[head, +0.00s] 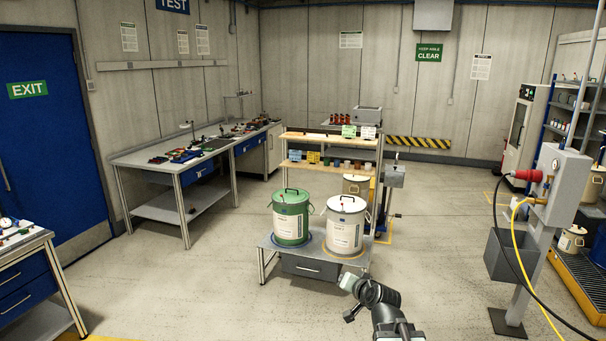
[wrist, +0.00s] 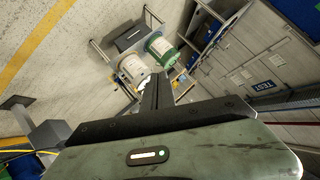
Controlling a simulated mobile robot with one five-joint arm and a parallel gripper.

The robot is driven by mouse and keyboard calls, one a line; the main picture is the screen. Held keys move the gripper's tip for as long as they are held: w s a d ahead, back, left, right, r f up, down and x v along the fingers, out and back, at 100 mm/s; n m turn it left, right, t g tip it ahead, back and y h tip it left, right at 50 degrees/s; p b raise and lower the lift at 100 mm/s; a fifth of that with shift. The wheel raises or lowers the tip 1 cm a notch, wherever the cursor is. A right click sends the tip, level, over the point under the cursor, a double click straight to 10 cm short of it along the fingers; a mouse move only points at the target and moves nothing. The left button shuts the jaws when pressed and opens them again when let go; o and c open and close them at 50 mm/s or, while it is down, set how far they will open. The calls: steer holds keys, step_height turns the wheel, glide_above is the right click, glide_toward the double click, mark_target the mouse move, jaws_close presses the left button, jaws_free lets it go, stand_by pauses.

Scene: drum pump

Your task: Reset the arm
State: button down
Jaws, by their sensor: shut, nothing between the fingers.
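My gripper (head: 350,283) is at the lower middle of the head view, in front of and below the low grey table (head: 316,274). It holds nothing. In the wrist view my gripper (wrist: 154,88) has its fingers together, pointing toward the drums. A green drum (head: 291,218) and a white drum (head: 345,228) stand upright side by side on the table, apart from my gripper. The wrist view is rotated and shows the white drum (wrist: 134,68) partly behind the fingers and the green drum (wrist: 160,50) beyond it.
A grey post (head: 550,205) with a red connector, a yellow hose and a black cable stands at the right. A long workbench (head: 180,165) runs along the left wall. A shelf rack (head: 335,150) stands behind the drums. Open floor (head: 195,285) lies left of the table.

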steer(key=s+a+f+n+g, duration=0.3)
steer(key=s+f+g, duration=0.1)
steer(key=s+f, duration=0.15)
steer(key=s+d+f+g+h, duration=0.1)
steer(key=s+d+f+g, duration=0.1)
steer(key=s, duration=0.3)
steer(key=s+d+f+n+g+h, duration=0.1)
steer(key=s+d+f+g, duration=0.1)
steer(key=s, duration=0.3)
steer(key=s+d+f+g+h, duration=0.1)
steer(key=s+d+f+g, duration=0.1)
steer(key=s+f+g, duration=0.1)
steer(key=shift+s+f+g, duration=0.25)
steer(key=shift+s+g, duration=0.25)
steer(key=shift+s, duration=0.7)
